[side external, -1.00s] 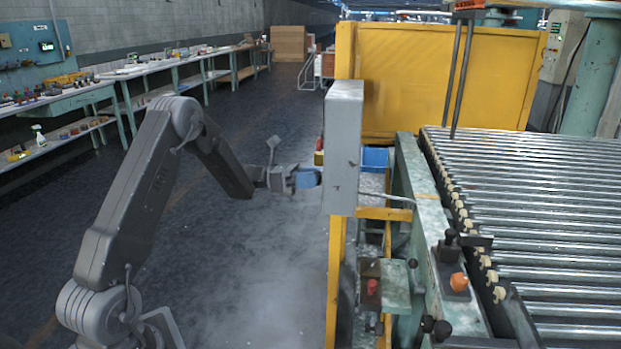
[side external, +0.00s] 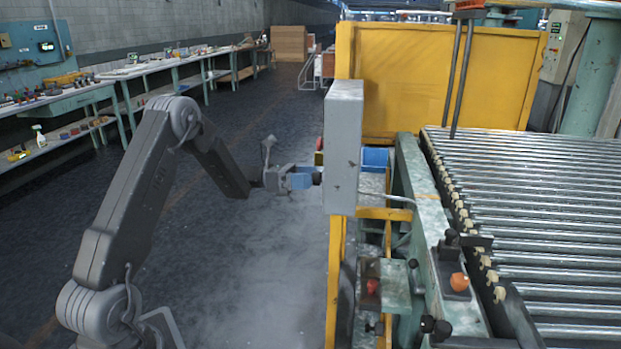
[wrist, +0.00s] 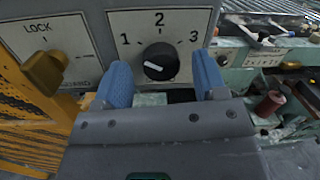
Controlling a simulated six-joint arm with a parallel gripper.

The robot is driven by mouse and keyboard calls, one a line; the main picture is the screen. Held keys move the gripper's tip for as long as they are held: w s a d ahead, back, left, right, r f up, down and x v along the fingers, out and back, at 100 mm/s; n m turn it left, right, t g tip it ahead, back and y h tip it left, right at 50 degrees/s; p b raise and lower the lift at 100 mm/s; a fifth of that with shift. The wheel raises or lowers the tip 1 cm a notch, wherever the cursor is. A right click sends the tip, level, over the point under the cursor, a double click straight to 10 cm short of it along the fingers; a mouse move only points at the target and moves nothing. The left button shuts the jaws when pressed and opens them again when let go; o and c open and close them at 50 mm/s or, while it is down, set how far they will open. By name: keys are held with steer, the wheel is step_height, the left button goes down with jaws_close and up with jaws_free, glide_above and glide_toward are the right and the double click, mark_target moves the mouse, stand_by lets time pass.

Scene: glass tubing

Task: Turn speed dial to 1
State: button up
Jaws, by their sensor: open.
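The speed dial (wrist: 160,62) is a round black knob on a light grey panel (wrist: 118,22) in the wrist view, with 1 at its left, 2 above and 3 at its right. A white line on the knob slants slightly up to the left, on the side of the 1. My gripper (wrist: 161,66) is open, one blue finger to each side of the knob, with visible gaps. In the side view my gripper (side external: 314,178) is at the left side of the grey box (side external: 343,150); the dial face is hidden there.
A brass-coloured LOCK knob (wrist: 45,70) is left of the dial panel. Yellow framework (wrist: 25,110) stands below it. A roller conveyor (side external: 530,200) lies right of the box. The floor (side external: 240,270) left of the box is open.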

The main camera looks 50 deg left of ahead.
steer(key=v, duration=1.2)
steer(key=shift+s+a, duration=0.25)
steer(key=s+d+r+m+g+y, duration=0.3)
steer(key=d+m+g, duration=0.35)
steer(key=d, duration=0.55)
steer(key=s+d+r+m+g+y, duration=0.1)
steer(key=s+d+r+m+g, duration=0.3)
steer(key=d+m, duration=0.55)
steer(key=s+d+r+m+t+y, duration=0.1)
steer(key=s+d+m+t+y, duration=0.2)
steer(key=s+d+m+y, duration=0.6)
steer(key=s+m+y, duration=0.1)
steer(key=s+m, duration=0.2)
steer(key=s, duration=0.1)
